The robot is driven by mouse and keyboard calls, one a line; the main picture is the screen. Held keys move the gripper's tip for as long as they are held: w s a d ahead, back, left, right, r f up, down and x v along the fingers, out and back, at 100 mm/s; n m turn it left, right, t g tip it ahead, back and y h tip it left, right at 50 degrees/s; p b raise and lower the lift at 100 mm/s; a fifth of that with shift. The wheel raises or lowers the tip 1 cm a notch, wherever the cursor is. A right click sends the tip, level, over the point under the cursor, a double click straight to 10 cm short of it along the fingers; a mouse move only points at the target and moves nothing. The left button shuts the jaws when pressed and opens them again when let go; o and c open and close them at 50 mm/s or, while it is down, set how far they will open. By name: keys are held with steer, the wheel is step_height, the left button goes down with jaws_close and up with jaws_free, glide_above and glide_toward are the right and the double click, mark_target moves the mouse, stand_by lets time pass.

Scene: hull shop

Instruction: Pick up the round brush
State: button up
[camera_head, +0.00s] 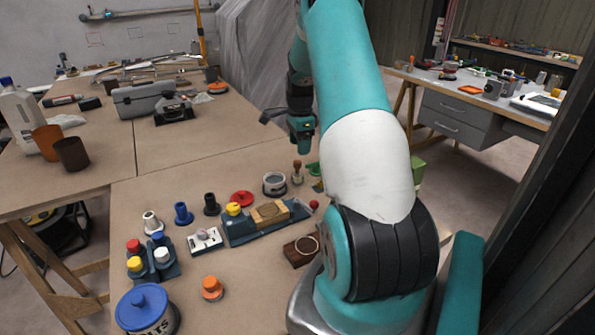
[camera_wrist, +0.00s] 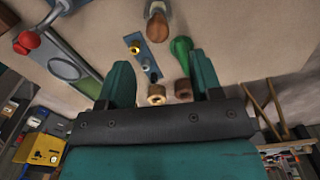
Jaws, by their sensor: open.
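My gripper (camera_wrist: 160,75) is open, its two teal fingers pointing over the bench with nothing between them. In the head view my gripper (camera_head: 301,132) hangs above the far right part of the near bench. A small upright piece with a brown wooden knob and pale base (camera_head: 297,172) stands below it; it may be the round brush, but I cannot be sure. A similar brown-knobbed piece (camera_wrist: 157,22) shows at the top middle of the wrist view, beyond the fingertips. A green-handled piece (camera_wrist: 181,50) lies beside it. Tan (camera_wrist: 157,94) and brown (camera_wrist: 183,90) round ends show near the fingers.
A grey ring-like can (camera_head: 274,184) stands left of the brown-knobbed piece. A blue fixture with a wooden block (camera_head: 268,213) lies nearer. Several small knobbed parts and a blue-lidded tub (camera_head: 146,308) crowd the near left. Bare bench (camera_head: 225,150) lies behind them.

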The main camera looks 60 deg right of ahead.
mark_target(297, 161)
step_height(297, 161, down, 4)
steer(key=shift+r, duration=0.2)
steer(key=shift+w+a+f+p, duration=0.15)
steer(key=shift+f+p, duration=0.1)
steer(key=shift+f, duration=0.65)
steer(key=shift+a+f+p, duration=0.1)
steer(key=shift+f+p, duration=0.15)
steer(key=shift+f, duration=0.65)
steer(key=shift+w+a+f+p, duration=0.15)
steer(key=shift+f+p, duration=0.1)
steer(key=shift+f, duration=0.65)
steer(key=shift+s, duration=0.1)
steer(key=c, duration=1)
steer(key=shift+r, duration=0.1)
step_height(297, 161, up, 20)
steer(key=b, duration=0.1)
steer(key=shift+b, duration=0.3)
